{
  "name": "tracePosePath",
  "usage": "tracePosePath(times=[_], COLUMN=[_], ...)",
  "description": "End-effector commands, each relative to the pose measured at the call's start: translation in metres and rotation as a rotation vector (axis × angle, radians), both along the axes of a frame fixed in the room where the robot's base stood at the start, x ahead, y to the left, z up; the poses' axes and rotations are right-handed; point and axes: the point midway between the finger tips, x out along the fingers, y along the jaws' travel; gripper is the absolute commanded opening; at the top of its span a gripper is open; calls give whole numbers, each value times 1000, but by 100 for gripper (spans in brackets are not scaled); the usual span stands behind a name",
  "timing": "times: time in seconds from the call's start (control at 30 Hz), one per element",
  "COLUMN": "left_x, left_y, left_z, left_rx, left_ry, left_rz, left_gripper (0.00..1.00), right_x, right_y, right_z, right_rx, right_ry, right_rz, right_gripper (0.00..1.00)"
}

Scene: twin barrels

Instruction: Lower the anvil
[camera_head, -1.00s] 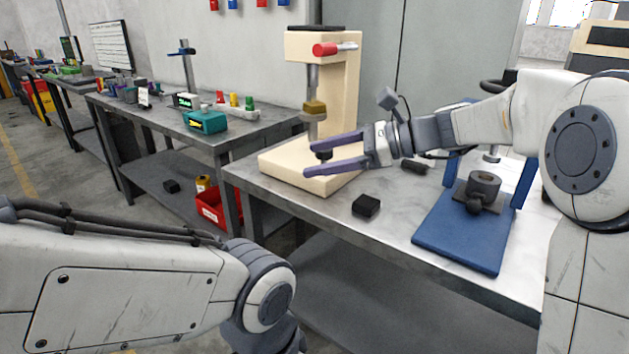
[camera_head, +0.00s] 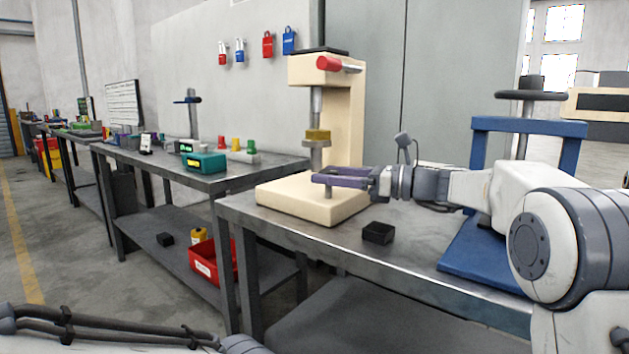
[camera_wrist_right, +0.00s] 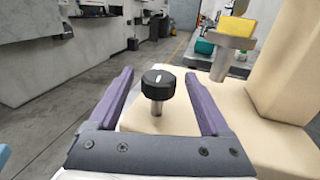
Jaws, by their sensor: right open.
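A cream press (camera_head: 343,120) with a red-tipped handle (camera_head: 330,64) stands on the metal bench. A grey round plate on a post (camera_head: 317,143), seemingly the anvil, carries a yellow block (camera_head: 318,134); both also show in the right wrist view (camera_wrist_right: 238,27). A black knob (camera_wrist_right: 158,84) stands upright on a short metal stem over the cream base (camera_head: 283,200). My right gripper (camera_head: 321,181) is open, with purple fingers on either side of the knob, apart from it in the wrist view. In the head view the fingers largely hide the knob. My left gripper is out of view.
A small black open box (camera_head: 378,233) sits on the bench near the front edge. A blue frame press (camera_head: 480,250) stands at the right, under my right arm. Another bench at the left carries a teal device (camera_head: 205,163); a red bin (camera_head: 208,262) is on its lower shelf.

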Motion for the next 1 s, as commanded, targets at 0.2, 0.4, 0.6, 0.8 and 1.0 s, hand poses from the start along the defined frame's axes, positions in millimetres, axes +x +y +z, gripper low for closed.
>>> tracePosePath(times=[0.2, 0.4, 0.6, 0.8, 1.0], left_x=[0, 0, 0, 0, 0], left_y=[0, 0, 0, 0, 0], left_z=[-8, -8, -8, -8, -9], left_rx=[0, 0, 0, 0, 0], left_ry=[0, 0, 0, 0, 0], left_rz=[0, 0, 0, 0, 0], left_gripper=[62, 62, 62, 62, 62], right_x=[10, 12, 12, 12, 12], right_y=[30, 37, 37, 37, 37], right_z=[-1, 0, 0, 0, 0], right_rx=[0, 0, 0, 0, 0], right_ry=[0, 1, 1, 0, 0], right_rz=[4, 2, 2, 2, -6], right_gripper=[82, 82, 82, 5, 0])
